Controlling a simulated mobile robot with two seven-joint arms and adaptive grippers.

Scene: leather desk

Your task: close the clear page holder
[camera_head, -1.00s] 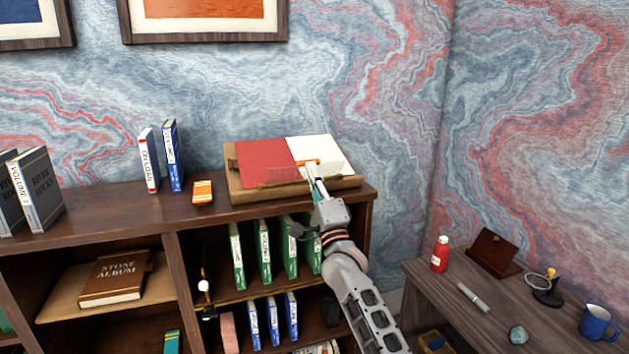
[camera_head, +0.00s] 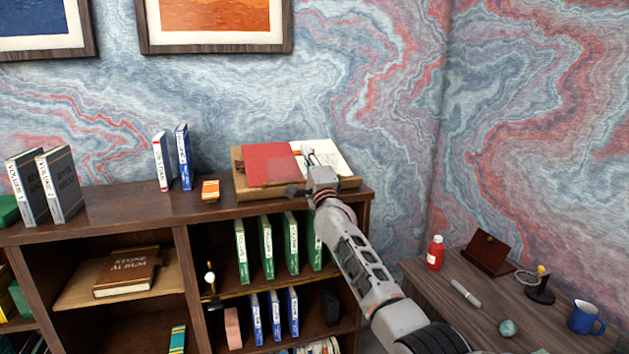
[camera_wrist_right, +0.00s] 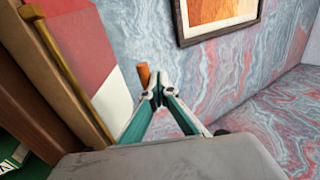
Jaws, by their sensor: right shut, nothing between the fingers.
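An open book with a red left page (camera_head: 270,158) and a white right page (camera_head: 330,152) lies on a wooden stand (camera_head: 240,183) on top of the bookcase. In the right wrist view a gold bar (camera_wrist_right: 50,55) runs along the stand's front edge and an orange tab (camera_wrist_right: 144,74) stands beside my fingertips. My right gripper (camera_head: 309,156) is shut and empty over the white page; it also shows in the wrist view (camera_wrist_right: 160,90). My left gripper is not in view.
A small orange box (camera_head: 210,190) and upright books (camera_head: 184,158) stand left of the stand. The wall is close behind. At lower right, a desk (camera_head: 440,285) carries a red bottle (camera_head: 435,253) and a blue mug (camera_head: 584,318).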

